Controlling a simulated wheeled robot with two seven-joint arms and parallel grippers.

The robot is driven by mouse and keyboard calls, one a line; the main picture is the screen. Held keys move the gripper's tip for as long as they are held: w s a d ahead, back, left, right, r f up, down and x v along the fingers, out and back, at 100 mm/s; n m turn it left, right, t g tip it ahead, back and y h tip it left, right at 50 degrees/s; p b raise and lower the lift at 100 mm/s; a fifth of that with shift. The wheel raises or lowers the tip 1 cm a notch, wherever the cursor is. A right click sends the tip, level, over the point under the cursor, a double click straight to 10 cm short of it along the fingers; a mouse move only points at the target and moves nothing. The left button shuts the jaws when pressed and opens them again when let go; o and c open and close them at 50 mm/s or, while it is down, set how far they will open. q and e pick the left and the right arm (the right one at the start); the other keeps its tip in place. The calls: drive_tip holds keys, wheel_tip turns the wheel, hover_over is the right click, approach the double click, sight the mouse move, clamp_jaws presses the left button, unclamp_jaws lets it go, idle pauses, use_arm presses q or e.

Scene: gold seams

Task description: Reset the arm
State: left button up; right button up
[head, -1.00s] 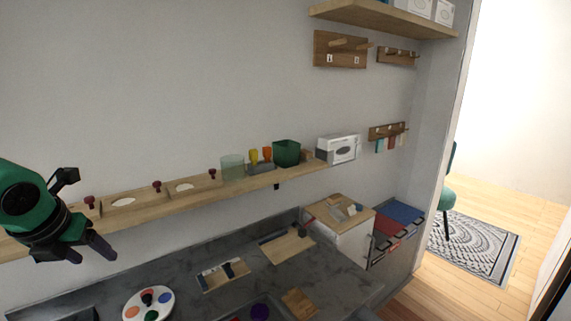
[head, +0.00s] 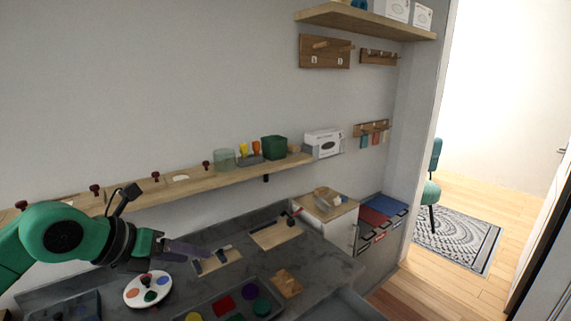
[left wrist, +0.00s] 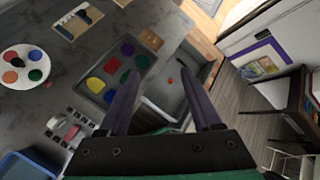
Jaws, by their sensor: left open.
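My left gripper (head: 182,247) comes in from the left in the head view, above the grey counter (head: 325,255). Its green arm reaches across the counter's left part. In the left wrist view its two dark fingers (left wrist: 166,98) stand apart with nothing between them. The fingers hang over the front edge of the counter, below a tray of coloured shapes (left wrist: 112,72). My right gripper shows in neither view.
A round palette with coloured spots (head: 148,290) lies near the arm. A long wooden shelf (head: 225,178) runs along the wall with a green bin (head: 274,147) and a white box (head: 323,143). A white cabinet (head: 338,226) stands at the counter's far end.

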use_arm(q)
drive_tip(key=s+d+r+n+t+h, duration=0.1)
drive_tip(key=d+r+n+t+h, duration=0.3)
drive_tip(key=d+r+h, duration=0.7)
drive_tip(key=w+a+f+n+t+y, duration=0.35)
drive_tip(key=a+n+t+y, duration=0.5)
drive_tip(key=n, duration=0.75)
drive_tip(key=s+a+f+n+g+y, duration=0.1)
drive_tip(key=a+f+n+g+y, duration=0.2)
drive_tip(key=a+f+n+y, duration=0.5)
drive_tip(key=s+a+f+n+g+y, duration=0.1)
drive_tip(key=s+f+n+g+y, duration=0.2)
drive_tip(key=f, duration=0.9)
drive_tip(key=s+d+f+n+g+h, duration=0.1)
drive_tip(key=s+d+f+n+g, duration=0.1)
drive_tip(key=s+f+g, duration=0.5)
drive_tip(key=s+d+f+n+g+h, duration=0.15)
drive_tip(key=s+f+g, duration=0.25)
drive_tip(key=s+f, duration=0.7)
wheel_tip(320, 180, down, 31)
drive_tip(key=s+b, duration=0.3)
drive_tip(key=b, duration=0.4)
drive_tip(key=s+a+f+g+b, duration=0.2)
drive_tip(key=s+a+f+b, duration=0.1)
drive_tip(key=s+f, duration=1.2)
drive_tip(key=shift+a+f, duration=0.35)
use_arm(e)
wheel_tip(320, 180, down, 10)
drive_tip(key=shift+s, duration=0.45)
